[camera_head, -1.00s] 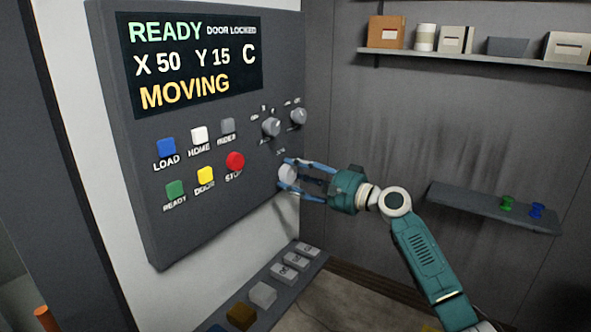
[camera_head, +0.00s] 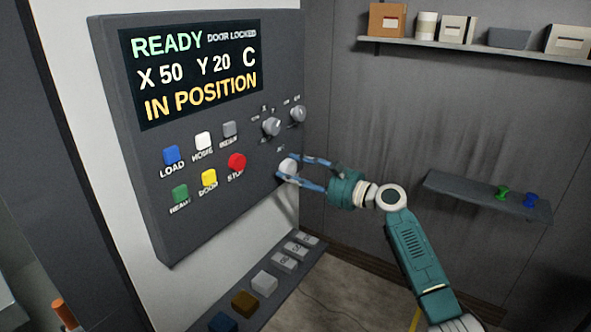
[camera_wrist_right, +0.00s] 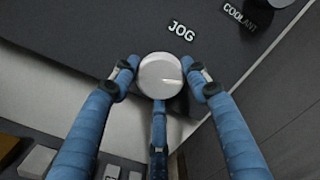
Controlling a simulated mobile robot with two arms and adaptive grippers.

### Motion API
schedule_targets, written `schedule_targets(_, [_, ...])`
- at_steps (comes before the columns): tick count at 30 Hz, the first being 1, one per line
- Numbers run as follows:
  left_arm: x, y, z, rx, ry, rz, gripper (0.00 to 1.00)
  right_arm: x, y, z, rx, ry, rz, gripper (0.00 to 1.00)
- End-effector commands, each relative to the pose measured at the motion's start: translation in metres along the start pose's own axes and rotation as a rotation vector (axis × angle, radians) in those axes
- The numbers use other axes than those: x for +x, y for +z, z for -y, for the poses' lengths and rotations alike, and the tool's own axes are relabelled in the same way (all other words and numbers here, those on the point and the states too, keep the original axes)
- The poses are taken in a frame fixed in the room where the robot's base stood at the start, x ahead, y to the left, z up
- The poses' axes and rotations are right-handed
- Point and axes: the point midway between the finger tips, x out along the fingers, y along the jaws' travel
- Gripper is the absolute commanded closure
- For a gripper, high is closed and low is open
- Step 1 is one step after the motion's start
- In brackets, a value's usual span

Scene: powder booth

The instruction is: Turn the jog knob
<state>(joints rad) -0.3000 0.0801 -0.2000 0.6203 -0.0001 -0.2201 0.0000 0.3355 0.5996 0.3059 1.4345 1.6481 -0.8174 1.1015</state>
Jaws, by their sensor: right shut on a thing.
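The jog knob (camera_head: 287,168) is a round light-grey knob low on the right side of the dark control panel (camera_head: 150,215). In the right wrist view the knob (camera_wrist_right: 160,75) sits below the JOG label, with a pale mark on its face. My right gripper (camera_head: 291,170) has its blue fingers around the knob and is shut on it; the fingers also show in the wrist view (camera_wrist_right: 162,88). The panel's display (camera_head: 195,72) reads READY, DOOR LOCKED, X 50, Y 20, C and IN POSITION. My left gripper is not in view.
Two smaller knobs (camera_head: 271,126) sit above the jog knob. Coloured buttons, including a red STOP button (camera_head: 236,162), are to its left. A ledge with blocks (camera_head: 264,281) runs below the panel. A wall shelf (camera_head: 470,192) holds green and blue pieces.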

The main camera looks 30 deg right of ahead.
Motion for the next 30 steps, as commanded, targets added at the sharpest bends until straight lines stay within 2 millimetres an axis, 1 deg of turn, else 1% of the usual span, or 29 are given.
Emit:
schedule_targets(1, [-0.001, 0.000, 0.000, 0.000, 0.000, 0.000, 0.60, 0.002, 0.003, -0.004, 0.007, 0.010, 0.008, 0.80])
schedule_targets(12, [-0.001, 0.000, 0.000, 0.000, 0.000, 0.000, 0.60, 0.002, 0.004, -0.004, 0.009, 0.009, 0.010, 0.80])
schedule_targets(13, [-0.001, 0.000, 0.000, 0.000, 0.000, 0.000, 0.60, 0.002, 0.004, -0.003, 0.009, 0.009, 0.010, 0.52])
schedule_targets(14, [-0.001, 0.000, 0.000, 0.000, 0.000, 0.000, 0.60, 0.002, 0.004, -0.003, 0.009, 0.008, 0.010, 0.46])
schedule_targets(15, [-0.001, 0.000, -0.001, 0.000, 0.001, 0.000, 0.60, 0.002, 0.004, -0.003, 0.008, 0.008, 0.009, 0.38])
schedule_targets(16, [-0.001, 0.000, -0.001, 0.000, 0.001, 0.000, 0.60, 0.001, 0.003, -0.003, 0.008, 0.007, 0.008, 0.35])
schedule_targets(25, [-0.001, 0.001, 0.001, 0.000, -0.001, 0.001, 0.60, -0.001, 0.001, 0.000, 0.007, 0.002, 0.003, 0.35])
schedule_targets(28, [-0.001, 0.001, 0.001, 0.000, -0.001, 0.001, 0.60, -0.008, 0.001, -0.001, 0.007, 0.002, 0.002, 0.35])
schedule_targets(30, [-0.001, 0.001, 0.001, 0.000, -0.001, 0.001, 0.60, -0.018, 0.001, -0.001, 0.006, 0.002, 0.001, 0.35])
